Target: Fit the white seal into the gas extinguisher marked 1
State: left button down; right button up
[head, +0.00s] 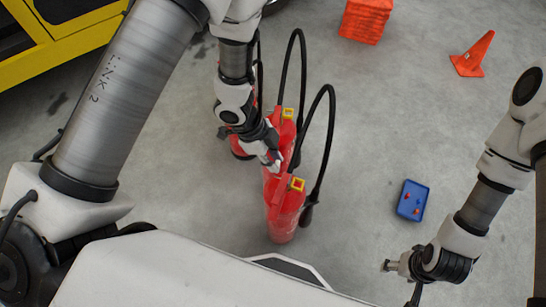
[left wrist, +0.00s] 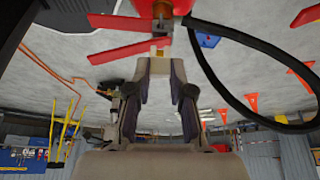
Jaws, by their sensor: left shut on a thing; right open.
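My left gripper (head: 274,163) is at the heads of the red extinguishers, between the nearer extinguisher (head: 284,212) and the one behind it (head: 284,133). Both stand upright with black hoses and yellow tags; I cannot read which is marked 1. In the left wrist view the left gripper (left wrist: 161,66) is shut on a small pale piece, apparently the white seal (left wrist: 160,51), close to the red levers of an extinguisher (left wrist: 122,46). I cannot tell whether the seal touches it. My right gripper (head: 389,266) is open and empty, low at the right.
Another red extinguisher (head: 239,147) is partly hidden behind my left arm. A blue tray (head: 424,205) with small red pieces lies on the floor at right. An orange cone (head: 470,55) and orange stack (head: 365,18) are farther back. Floor between is clear.

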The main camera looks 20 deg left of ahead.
pick_arm(q)
notch_tip(320, 180, down, 6)
jog(key=b, duration=0.5)
dwell(0.6)
dwell(0.6)
dwell(0.7)
jog(key=shift+p, duration=0.35)
dwell(0.9)
jog(key=shift+p, duration=0.65)
